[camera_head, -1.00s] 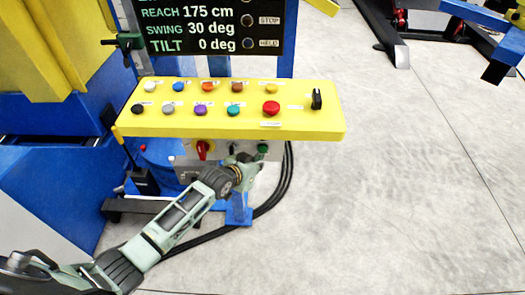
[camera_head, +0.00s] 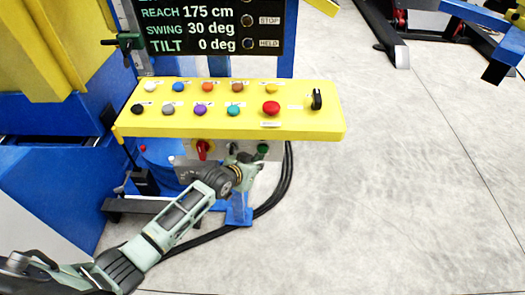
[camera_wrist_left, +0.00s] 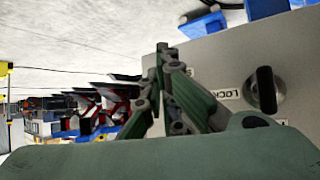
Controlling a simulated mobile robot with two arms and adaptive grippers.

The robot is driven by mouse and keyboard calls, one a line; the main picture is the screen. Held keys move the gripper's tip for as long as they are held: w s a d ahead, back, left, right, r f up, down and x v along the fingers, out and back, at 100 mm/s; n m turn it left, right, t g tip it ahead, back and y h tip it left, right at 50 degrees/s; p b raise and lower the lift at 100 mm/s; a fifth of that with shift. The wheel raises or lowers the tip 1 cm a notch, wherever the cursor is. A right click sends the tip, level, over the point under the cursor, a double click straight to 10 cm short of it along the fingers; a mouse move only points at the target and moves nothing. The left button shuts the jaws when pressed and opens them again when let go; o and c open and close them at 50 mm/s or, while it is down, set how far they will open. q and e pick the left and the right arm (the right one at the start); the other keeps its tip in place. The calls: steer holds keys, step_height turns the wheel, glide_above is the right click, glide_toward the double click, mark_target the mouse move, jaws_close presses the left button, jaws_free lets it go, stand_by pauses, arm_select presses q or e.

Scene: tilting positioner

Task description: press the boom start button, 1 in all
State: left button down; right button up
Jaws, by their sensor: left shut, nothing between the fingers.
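A green button (camera_head: 263,148) sits on the front of a grey control box (camera_head: 276,154) under the yellow panel. No label reading boom start is legible, so I cannot confirm that this is the boom start button. My left gripper (camera_head: 256,158) is shut and empty, just below and in front of the green button. Whether it touches is unclear. In the left wrist view the closed fingertips (camera_wrist_left: 165,50) are against the view of the grey box face (camera_wrist_left: 225,65). They cover a label of which only an "S" shows, and the button is hidden there. My right gripper is not in view.
The yellow panel (camera_head: 300,125) with several coloured buttons and a red mushroom button (camera_head: 271,107) overhangs the box. A red switch (camera_head: 203,148) is at the box's left. A black knob (camera_wrist_left: 265,90) sits beside a "LOCK" label. Black cables (camera_head: 284,185) hang at right; floor there is clear.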

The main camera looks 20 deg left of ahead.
arm_select(q)
steer(key=shift+w+a, duration=0.1)
steer(key=shift+w, duration=0.25)
steer(key=shift+w+a+b, duration=0.1)
steer(key=shift+w+b, duration=0.2)
steer(key=shift+w, duration=0.15)
stand_by(0.8)
steer(key=shift+s+d+p, duration=0.2)
steer(key=shift+s+p, duration=0.65)
steer(key=s+p, duration=0.2)
steer(key=s+d+p, duration=0.1)
steer(key=s+p, duration=0.1)
steer(key=s, duration=0.1)
steer(key=shift+d, duration=0.1)
